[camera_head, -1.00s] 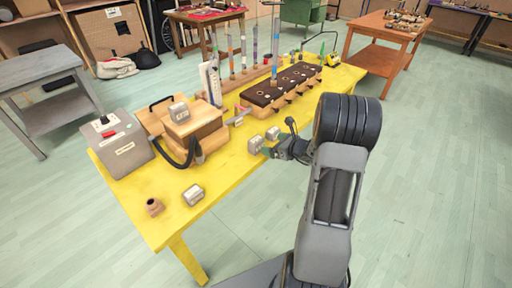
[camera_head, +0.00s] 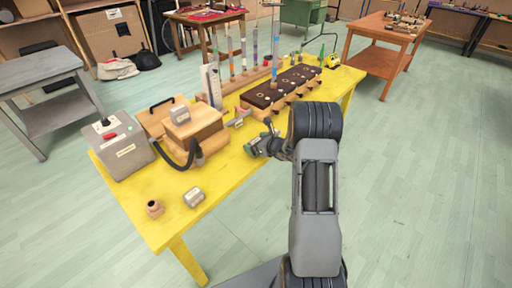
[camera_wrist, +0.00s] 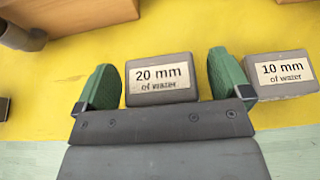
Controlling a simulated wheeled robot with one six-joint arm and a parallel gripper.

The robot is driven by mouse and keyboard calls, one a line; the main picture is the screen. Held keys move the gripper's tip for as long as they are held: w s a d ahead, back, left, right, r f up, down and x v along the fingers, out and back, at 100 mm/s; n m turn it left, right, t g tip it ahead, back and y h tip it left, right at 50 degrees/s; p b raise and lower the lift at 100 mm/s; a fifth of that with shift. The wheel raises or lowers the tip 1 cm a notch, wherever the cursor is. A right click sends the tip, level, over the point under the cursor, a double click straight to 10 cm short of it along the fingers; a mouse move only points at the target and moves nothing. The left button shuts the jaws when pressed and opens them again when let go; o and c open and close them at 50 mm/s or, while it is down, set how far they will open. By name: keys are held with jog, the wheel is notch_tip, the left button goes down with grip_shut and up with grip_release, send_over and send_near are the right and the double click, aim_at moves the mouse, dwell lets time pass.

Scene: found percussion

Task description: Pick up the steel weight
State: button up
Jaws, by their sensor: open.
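Several grey steel weights are in view. In the wrist view, one labelled "20 mm of water" (camera_wrist: 160,90) lies between the two green fingers of my gripper (camera_wrist: 164,68), with a small gap visible on each side. A second, labelled "10 mm of water" (camera_wrist: 283,86), lies just right of the right finger. My open gripper (camera_head: 260,144) is low over the yellow table in the head view and mostly hides these two. Another weight (camera_head: 194,197) lies near the front edge, and one more (camera_head: 180,114) sits on the wooden bellows box (camera_head: 203,136).
The yellow table (camera_head: 228,180) also holds a grey metal box (camera_head: 122,146), a small wooden cup (camera_head: 154,209), a dark-topped wooden block (camera_head: 282,90) with knobs, and upright tubes (camera_head: 275,55). The tabletop between the front weight and my gripper is clear.

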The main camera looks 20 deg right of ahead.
jog(key=c, duration=1.3)
jog(key=shift+c, duration=0.5)
jog(key=shift+r, duration=0.15)
